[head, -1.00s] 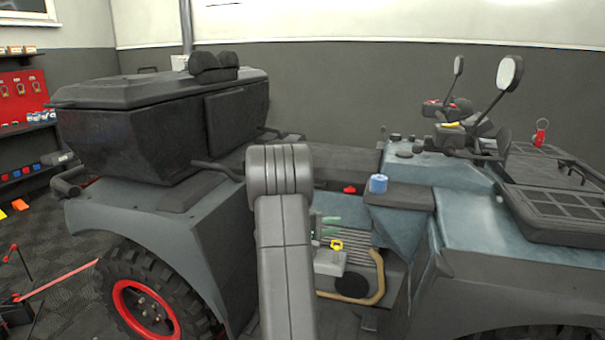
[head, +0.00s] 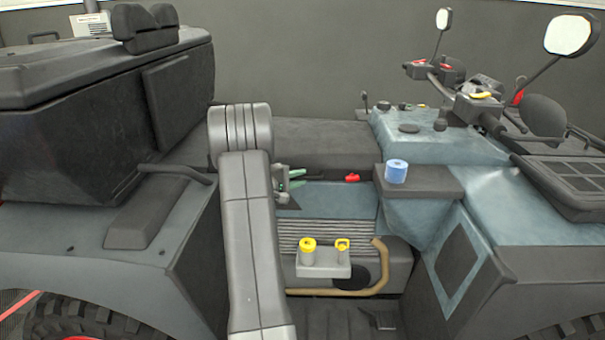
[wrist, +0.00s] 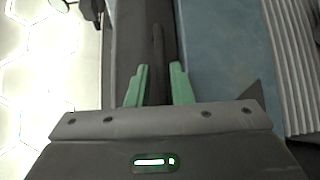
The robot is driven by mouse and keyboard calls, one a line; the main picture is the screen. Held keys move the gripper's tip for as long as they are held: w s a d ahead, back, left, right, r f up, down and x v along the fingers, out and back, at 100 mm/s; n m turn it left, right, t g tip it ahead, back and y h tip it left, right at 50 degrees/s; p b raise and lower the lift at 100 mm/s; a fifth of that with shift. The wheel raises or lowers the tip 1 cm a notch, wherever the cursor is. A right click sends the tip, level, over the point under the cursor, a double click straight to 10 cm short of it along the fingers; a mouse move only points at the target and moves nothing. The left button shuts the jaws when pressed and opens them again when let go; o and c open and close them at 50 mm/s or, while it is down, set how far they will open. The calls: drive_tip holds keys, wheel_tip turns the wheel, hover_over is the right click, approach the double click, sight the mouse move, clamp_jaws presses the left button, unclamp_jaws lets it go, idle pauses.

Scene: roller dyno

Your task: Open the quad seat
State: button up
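The quad seat (head: 315,140) is a long dark pad between the rear box and the blue-grey front body in the head view. It lies flat and looks down. My gripper (head: 301,178) is at the seat's near side, with its green fingers pointing right along it. In the wrist view, my gripper (wrist: 160,78) has its two green fingers apart. A dark, narrow upright strip shows between and beyond them; I cannot tell whether it is part of the seat or how near it is. I see nothing held.
A blue roll (head: 396,171) stands on a dark ledge right of the seat. A small red item (head: 352,178) lies by the seat's near edge. Below are a grey holder (head: 323,263) with yellow-topped items and a tan curved bar (head: 381,270). The dark rear box (head: 110,120) stands left.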

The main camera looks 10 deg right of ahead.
drive_tip(key=shift+x, duration=1)
drive_tip(key=shift+c, duration=0.4)
clamp_jaws()
